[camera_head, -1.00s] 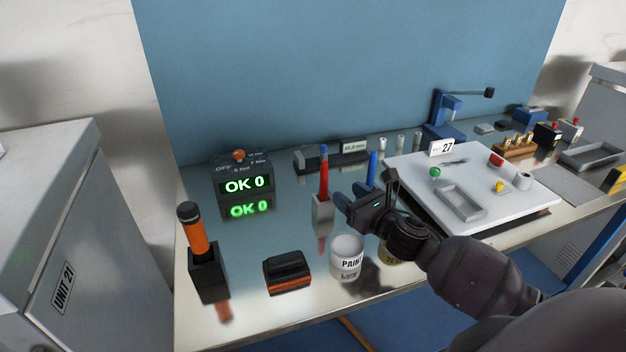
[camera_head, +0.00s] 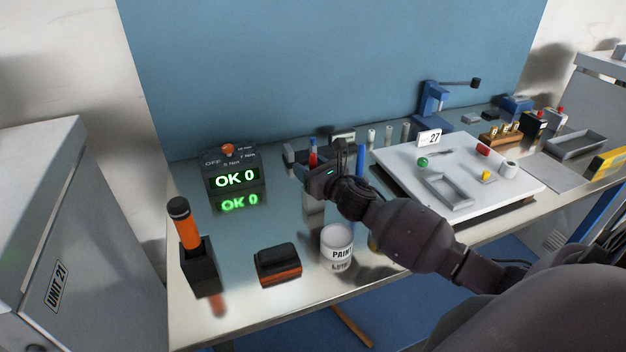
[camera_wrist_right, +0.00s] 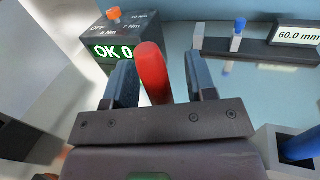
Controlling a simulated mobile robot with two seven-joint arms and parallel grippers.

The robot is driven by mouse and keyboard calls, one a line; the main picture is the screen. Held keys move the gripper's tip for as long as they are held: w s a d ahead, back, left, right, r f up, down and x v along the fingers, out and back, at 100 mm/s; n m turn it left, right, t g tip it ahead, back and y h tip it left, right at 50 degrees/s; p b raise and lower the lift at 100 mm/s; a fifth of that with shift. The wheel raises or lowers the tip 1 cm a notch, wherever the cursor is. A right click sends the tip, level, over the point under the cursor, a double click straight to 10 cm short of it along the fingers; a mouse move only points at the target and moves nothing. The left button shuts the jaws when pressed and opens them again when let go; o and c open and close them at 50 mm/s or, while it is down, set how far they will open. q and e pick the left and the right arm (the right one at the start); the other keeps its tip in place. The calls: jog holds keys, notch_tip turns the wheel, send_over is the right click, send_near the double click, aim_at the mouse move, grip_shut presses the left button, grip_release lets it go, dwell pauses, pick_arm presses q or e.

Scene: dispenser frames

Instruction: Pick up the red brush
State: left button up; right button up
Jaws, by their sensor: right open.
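The red brush (camera_head: 313,158) stands upright in the grey holder (camera_head: 313,204). In the head view its lower part is hidden behind my right gripper (camera_head: 322,168). In the wrist view the red brush (camera_wrist_right: 152,70) stands between the two dark fingers of my right gripper (camera_wrist_right: 160,80). The fingers are open, with a visible gap on the right side of the brush; it is closer to the left finger. Contact with the left finger cannot be told. My left gripper is not in view.
A blue brush (camera_head: 360,160) stands close to the right of the gripper; its holder shows in the wrist view (camera_wrist_right: 270,150). A white paint can (camera_head: 337,243) is in front. The lit display box (camera_head: 234,180) stands to the left, a white board (camera_head: 400,180) to the right.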

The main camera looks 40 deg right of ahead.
jog(key=shift+w, duration=0.25)
jog(key=shift+c, duration=0.5)
grip_shut()
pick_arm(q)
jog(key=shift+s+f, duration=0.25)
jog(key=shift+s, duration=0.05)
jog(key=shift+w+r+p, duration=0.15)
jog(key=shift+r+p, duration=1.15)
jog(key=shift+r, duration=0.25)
pick_arm(e)
notch_tip(320, 180, up, 20)
